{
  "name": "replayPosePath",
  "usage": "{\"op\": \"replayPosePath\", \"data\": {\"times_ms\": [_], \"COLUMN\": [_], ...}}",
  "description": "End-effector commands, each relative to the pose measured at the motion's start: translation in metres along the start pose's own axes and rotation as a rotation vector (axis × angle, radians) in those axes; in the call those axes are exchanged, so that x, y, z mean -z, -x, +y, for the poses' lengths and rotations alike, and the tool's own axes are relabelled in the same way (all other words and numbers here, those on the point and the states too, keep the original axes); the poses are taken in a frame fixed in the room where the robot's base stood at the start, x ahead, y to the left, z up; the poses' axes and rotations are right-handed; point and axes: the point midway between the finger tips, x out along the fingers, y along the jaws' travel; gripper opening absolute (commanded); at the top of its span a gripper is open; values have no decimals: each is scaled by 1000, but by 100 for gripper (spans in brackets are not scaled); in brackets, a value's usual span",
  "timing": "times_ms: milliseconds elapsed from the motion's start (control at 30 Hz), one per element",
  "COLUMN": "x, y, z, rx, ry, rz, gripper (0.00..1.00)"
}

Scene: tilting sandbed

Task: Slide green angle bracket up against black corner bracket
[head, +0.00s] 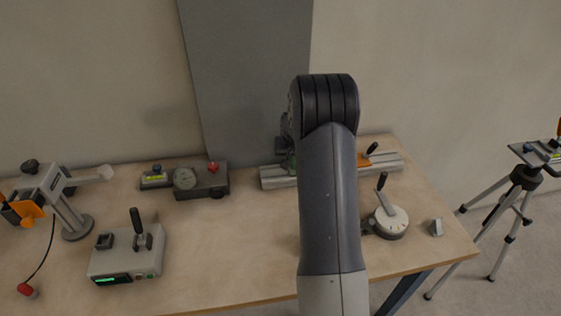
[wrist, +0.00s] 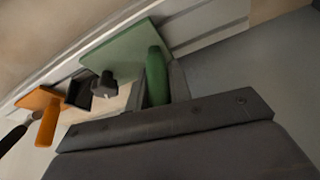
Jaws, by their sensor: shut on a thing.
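The green angle bracket (wrist: 122,48), with an upright green handle (wrist: 156,75) and a dark knob (wrist: 103,83), sits on the pale metal rail (wrist: 215,35) in the wrist view. My gripper (wrist: 163,92) is shut on the green handle. The black corner bracket (wrist: 78,92) is on the rail to the left of the green one. The knob partly covers the space between them, so I cannot tell if they touch.
An orange bracket (wrist: 46,104) with a black lever is beyond the black one on the rail. On the table (head: 245,245) stand a dial block (head: 203,182), a switch box (head: 126,255) and a round dial with a lever (head: 390,223). The table's middle left of my arm is clear.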

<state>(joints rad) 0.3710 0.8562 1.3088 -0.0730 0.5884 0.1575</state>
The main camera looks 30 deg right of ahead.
Motion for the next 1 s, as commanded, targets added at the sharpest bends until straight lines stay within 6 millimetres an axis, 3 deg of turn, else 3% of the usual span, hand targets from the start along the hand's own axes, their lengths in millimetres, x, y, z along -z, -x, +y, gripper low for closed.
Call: {"op": "replayPosePath", "data": {"times_ms": [33,200,600,633,867,1000], "x": [2,8,11,11,11,10], "y": [-4,-6,-4,-4,-4,-4], "z": [16,48,58,58,57,56], "rx": [-3,-1,-1,-1,-1,0], "ry": [-8,-5,0,0,0,-1], "rz": [3,2,2,2,2,2], "gripper": [0,0,0,21,40,41]}}
